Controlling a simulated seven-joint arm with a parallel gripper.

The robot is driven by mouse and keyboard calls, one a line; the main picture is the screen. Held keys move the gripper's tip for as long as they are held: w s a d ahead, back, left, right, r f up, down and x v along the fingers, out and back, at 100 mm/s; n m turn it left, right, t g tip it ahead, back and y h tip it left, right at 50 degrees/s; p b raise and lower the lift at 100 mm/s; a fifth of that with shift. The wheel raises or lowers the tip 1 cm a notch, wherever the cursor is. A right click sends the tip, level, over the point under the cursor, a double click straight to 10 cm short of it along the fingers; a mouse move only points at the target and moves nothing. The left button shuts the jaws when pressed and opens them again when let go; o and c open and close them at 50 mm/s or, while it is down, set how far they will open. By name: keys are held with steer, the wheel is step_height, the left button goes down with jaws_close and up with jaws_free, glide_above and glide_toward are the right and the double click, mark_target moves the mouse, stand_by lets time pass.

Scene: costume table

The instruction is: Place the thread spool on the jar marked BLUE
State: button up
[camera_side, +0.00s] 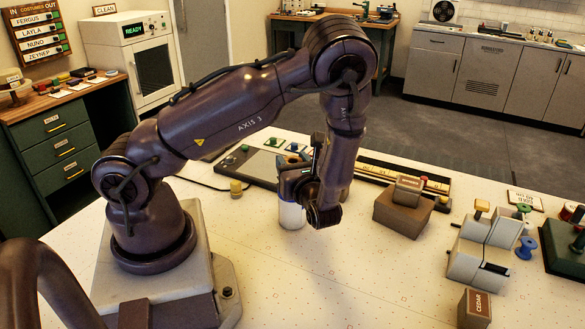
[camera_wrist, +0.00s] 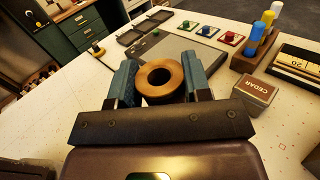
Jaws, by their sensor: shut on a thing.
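My gripper (camera_wrist: 160,82) has its blue-grey fingers closed on a round brown ring-topped piece with a dark central hole, which looks like the thread spool (camera_wrist: 147,88). In the side view my gripper (camera_side: 298,190) points down over the table, with a white cylinder (camera_side: 291,215) just below it. This is probably the spool's body; I cannot tell whether it touches the table. No jar with a readable BLUE mark shows.
A grey flat panel (camera_wrist: 167,53) lies beyond my gripper. A brown box (camera_side: 402,211) and a pale stand (camera_side: 482,258) are farther right. The front middle table is clear.

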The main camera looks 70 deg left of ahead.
steer(key=shift+f, duration=0.55)
steer(key=o, duration=0.9)
steer(key=shift+f, duration=0.15)
steer(key=shift+d+r, duration=0.2)
steer(key=shift+d, duration=0.05)
steer(key=d, duration=1.1)
steer(key=s+d+r+n+t+h, duration=0.1)
steer(key=s+r+n+t+h, duration=0.1)
steer(key=r+n+h, duration=0.4)
steer(key=s+d+r+n+t+h, duration=0.2)
steer(key=s+r+n+h, duration=0.1)
steer(key=r+n+h, duration=0.3)
steer(key=s+d+r+n+t+h, duration=0.2)
steer(key=r+n+h, duration=0.4)
steer(key=r, duration=0.3)
steer(key=shift+s+d+r, duration=0.1)
steer(key=shift+s+r, duration=0.3)
steer(key=shift+s, duration=0.25)
